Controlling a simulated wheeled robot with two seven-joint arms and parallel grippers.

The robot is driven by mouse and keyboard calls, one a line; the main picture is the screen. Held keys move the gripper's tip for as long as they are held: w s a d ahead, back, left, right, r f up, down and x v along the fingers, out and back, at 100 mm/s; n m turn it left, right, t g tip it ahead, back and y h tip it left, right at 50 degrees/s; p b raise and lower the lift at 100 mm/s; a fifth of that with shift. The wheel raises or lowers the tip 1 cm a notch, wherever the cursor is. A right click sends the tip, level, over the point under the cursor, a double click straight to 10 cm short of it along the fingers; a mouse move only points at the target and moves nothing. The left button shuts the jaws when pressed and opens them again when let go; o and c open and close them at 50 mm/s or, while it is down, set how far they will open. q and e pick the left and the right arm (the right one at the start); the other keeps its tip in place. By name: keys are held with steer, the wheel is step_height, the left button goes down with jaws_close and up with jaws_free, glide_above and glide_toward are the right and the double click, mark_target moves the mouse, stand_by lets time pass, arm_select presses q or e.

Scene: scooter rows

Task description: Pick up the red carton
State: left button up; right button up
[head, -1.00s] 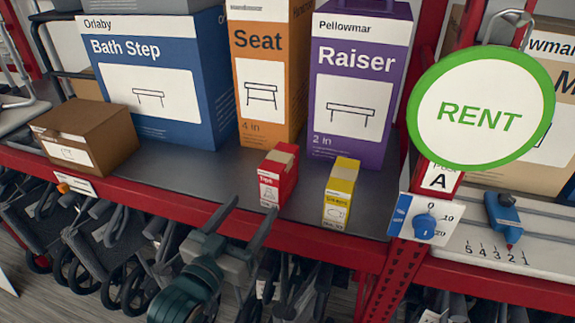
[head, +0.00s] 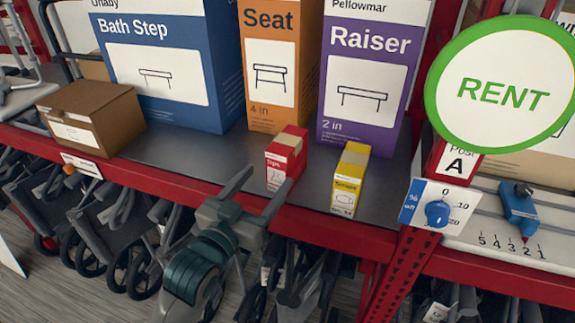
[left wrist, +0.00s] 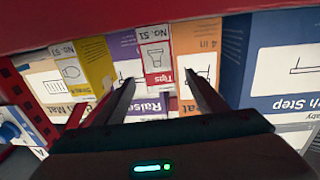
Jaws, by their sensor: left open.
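The red carton (head: 286,160) stands upright near the front edge of the grey shelf in the head view. In the left wrist view the red carton (left wrist: 155,62) appears upside down, between the two finger lines and beyond the tips. My left gripper (head: 269,176) is open and empty, just in front of the carton at the shelf's red front rail. Its right finger overlaps the carton's lower corner in the head view; whether it touches cannot be told. In the left wrist view the gripper (left wrist: 160,78) has its fingers spread apart. My right gripper is not in view.
A yellow carton (head: 349,180) stands close to the right. Behind are the blue Bath Step box (head: 160,75), orange Seat box (head: 268,70) and purple Raiser box (head: 370,85). A brown box (head: 92,118) is at left. A red post (head: 398,262) and round RENT sign (head: 500,90) are at right.

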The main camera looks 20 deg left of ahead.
mark_target(293, 146)
arm_select(q)
steer(key=w+p, duration=0.1)
steer(key=w, duration=0.4)
steer(key=w+d+p, duration=0.1)
steer(key=w, duration=0.2)
steer(key=shift+w+r+p, duration=0.1)
steer(key=shift+w+p, duration=0.25)
steer(key=shift+w+d, duration=0.15)
steer(key=shift+w, duration=0.25)
steer(key=shift+w+d+p, duration=0.1)
steer(key=shift+w+p, duration=0.4)
steer(key=w, duration=0.1)
steer(key=w+p, duration=0.1)
steer(key=shift+w+d+r+p, duration=0.1)
steer(key=shift+w+d+p, duration=0.2)
steer(key=shift+w, duration=0.75)
